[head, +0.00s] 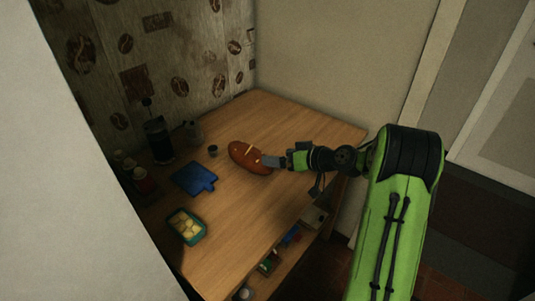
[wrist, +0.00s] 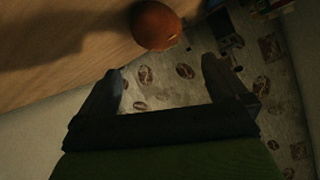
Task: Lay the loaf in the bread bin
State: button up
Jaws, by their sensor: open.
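The loaf (head: 248,158), brown and oval with pale slashes, lies on the wooden table (head: 262,207). In the wrist view, one rounded end of the loaf (wrist: 155,26) shows at the top, beyond the fingertips. My gripper (head: 267,160) is at the right end of the loaf in the head view. In the wrist view, my gripper (wrist: 163,66) has its two fingers spread wide with nothing between them. Whether a finger touches the loaf I cannot tell. I cannot make out a bread bin in either view.
A blue board (head: 194,179) and a teal tub (head: 187,236) with yellowish pieces are left of the loaf. A small cup (head: 213,150), a grey jug (head: 193,133) and a dark press pot (head: 158,141) stand behind. The table's front middle is clear.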

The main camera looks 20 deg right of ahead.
jog(key=s+a+r+g+h, duration=0.2)
jog(key=s+a+r, duration=0.25)
jog(key=s, duration=0.25)
jog(key=s+a+r+g+h, duration=0.1)
jog(key=s+a+r+g, duration=0.1)
jog(key=s+a+r, duration=0.4)
jog(key=s+d+m+h, duration=0.1)
jog(key=s+h, duration=0.1)
jog(key=s, duration=0.8)
jog(key=s+d+f+m+g+h, duration=0.1)
jog(key=s+h, duration=0.1)
jog(key=s, duration=0.9)
jog(key=shift+d+f+m, duration=0.2)
jog(key=shift+d+m, duration=0.15)
jog(key=shift+m, duration=0.05)
